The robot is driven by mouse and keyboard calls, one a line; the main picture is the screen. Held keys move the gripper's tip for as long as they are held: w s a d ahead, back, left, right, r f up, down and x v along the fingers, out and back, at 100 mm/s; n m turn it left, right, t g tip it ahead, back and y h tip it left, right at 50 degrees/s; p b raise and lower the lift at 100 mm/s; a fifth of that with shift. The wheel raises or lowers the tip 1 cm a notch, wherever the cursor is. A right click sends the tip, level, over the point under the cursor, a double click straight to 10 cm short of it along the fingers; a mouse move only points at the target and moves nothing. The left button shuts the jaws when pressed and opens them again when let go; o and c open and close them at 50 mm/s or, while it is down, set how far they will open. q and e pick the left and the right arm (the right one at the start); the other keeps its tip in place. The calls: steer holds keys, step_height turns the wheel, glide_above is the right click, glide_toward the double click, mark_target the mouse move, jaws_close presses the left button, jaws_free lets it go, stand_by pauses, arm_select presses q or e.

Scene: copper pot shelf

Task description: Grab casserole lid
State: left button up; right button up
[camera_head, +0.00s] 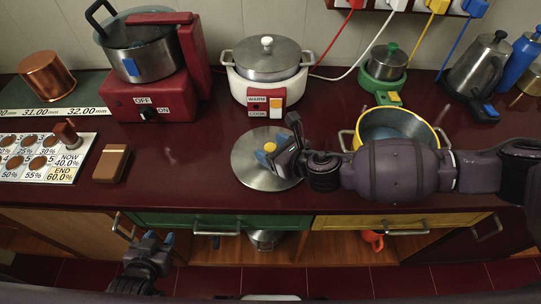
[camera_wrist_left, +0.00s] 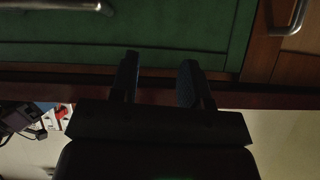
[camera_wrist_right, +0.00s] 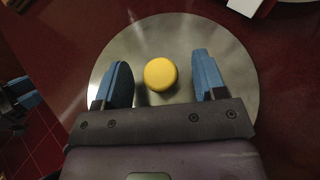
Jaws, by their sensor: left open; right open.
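The casserole lid (camera_head: 247,158) is a round silver disc with a yellow knob (camera_head: 270,147). It lies on the dark red counter, in front of the white cooker. My right gripper (camera_head: 283,152) reaches in from the right over the lid, at the knob. In the right wrist view the yellow knob (camera_wrist_right: 160,74) sits between the two open blue fingers, with a gap on each side, and the lid (camera_wrist_right: 222,60) spreads out below. My left gripper (camera_head: 158,240) is open and empty, low in front of the green drawer; its fingers (camera_wrist_left: 160,82) show dark in the left wrist view.
A yellow-rimmed casserole (camera_head: 437,132) stands right of the lid, partly hidden behind my right arm. The white cooker (camera_head: 247,86) with its lidded pot is behind. A brown block (camera_head: 111,164) lies to the left. Drawer handles (camera_head: 217,229) jut from the counter front.

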steer(key=c, duration=1.1)
